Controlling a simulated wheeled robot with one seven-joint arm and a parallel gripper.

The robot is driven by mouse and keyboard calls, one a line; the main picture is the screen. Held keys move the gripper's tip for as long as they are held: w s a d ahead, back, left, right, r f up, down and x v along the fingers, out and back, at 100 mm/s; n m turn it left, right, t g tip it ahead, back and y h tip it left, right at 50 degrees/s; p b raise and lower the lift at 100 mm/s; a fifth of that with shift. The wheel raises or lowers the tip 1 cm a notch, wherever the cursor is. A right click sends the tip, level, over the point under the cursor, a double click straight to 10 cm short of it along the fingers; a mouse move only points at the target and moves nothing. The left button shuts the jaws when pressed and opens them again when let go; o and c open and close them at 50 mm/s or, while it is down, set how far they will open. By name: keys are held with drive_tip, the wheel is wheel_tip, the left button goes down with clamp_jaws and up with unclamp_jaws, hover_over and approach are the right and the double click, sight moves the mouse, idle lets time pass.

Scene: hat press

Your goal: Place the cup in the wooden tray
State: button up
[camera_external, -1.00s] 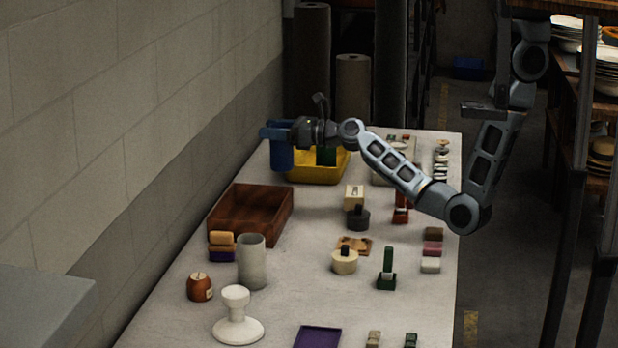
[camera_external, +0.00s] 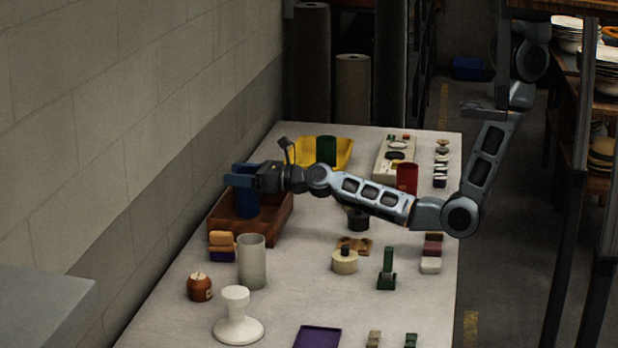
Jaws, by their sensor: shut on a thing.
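A blue cup (camera_external: 246,204) hangs upright in my gripper (camera_external: 238,180), whose blue fingers are shut at its upper part. The wooden tray (camera_external: 273,226) is a brown open box at the left side of the table. In the picture the cup overlaps the tray's inside, with its lower part between the tray's walls. I cannot tell whether the cup's base touches the tray floor. My gripper and wrist reach in from the right, over the tray's back part, and hide some of its far rim.
A grey cylinder (camera_external: 252,262) and stacked blocks (camera_external: 221,245) stand just in front of the tray. A yellow tray (camera_external: 338,150) with a green cup (camera_external: 326,150) is behind it. A red cup (camera_external: 407,178) stands right, beyond my forearm. The wall runs along the left.

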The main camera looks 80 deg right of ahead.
sight(240, 189)
drive_tip(key=shift+f+b, duration=0.8)
drive_tip(key=shift+f, duration=1)
drive_tip(key=shift+f, duration=0.1)
drive_tip(key=shift+f, duration=0.15)
drive_tip(key=o, duration=1.4)
drive_tip(key=shift+r, duration=0.25)
drive_tip(key=shift+s+p, duration=1.85)
drive_tip(key=shift+s, duration=4.2)
